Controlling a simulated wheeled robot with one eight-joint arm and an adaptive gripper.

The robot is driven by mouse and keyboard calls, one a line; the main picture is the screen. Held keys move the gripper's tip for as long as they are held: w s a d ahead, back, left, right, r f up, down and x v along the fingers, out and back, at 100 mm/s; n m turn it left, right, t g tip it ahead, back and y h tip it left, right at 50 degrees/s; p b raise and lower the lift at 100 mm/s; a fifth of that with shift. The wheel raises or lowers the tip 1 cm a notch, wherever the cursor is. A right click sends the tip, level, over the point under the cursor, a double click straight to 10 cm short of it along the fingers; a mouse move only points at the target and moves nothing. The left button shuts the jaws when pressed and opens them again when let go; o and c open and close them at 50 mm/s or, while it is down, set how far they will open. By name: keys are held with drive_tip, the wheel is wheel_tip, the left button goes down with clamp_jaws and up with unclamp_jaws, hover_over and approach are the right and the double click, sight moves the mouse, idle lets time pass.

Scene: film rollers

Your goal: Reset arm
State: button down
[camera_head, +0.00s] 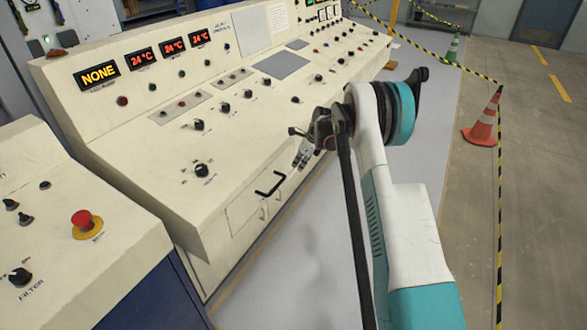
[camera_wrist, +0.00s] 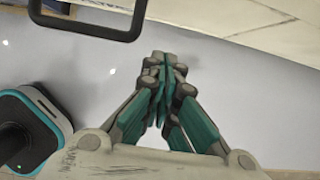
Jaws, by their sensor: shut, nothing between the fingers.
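My gripper (camera_wrist: 164,72) points down toward the pale grey floor in the wrist view. Its teal and grey fingers meet, with nothing between them. In the head view my arm rises at the right of the console and folds over at its top. The gripper tip there is at most partly visible beside the console front. A black drawer handle (camera_wrist: 90,12) shows at the top left of the wrist view, apart from the fingers. The same handle (camera_head: 270,184) sits on the console's front face in the head view.
The long cream console (camera_head: 225,115) with knobs and red displays stands left of my arm. A lower panel with a red emergency button (camera_head: 86,222) is at the left. An orange cone (camera_head: 484,122) and striped tape (camera_head: 500,200) bound the floor at right. Grey floor (camera_head: 300,260) between is clear.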

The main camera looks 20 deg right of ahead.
drive_tip(key=s+a+r+n+h, duration=0.1)
drive_tip(key=s+a+r+n, duration=0.4)
drive_tip(key=r, duration=0.5)
drive_tip(key=s+a+r+n+t, duration=0.15)
drive_tip(key=s+r+n, duration=0.25)
drive_tip(key=s+r, duration=0.4)
drive_tip(key=s+a+r+n+h, duration=0.1)
drive_tip(key=s+a+r+n, duration=0.35)
drive_tip(key=r, duration=0.65)
drive_tip(key=s+a+r+n, duration=0.2)
drive_tip(key=s+n, duration=0.1)
drive_tip(key=s, duration=0.5)
drive_tip(key=s+a+r+n, duration=0.2)
drive_tip(key=s+a+n, duration=0.15)
drive_tip(key=s, duration=0.45)
drive_tip(key=s+a+f+n+t, duration=0.1)
drive_tip(key=s+f+n, duration=0.3)
drive_tip(key=s+n, duration=0.4)
drive_tip(key=s+t, duration=0.1)
drive_tip(key=s, duration=0.4)
drive_tip(key=shift+s+a+h+p, duration=0.2)
drive_tip(key=shift+s+h+p, duration=0.1)
drive_tip(key=shift+h+p, duration=0.1)
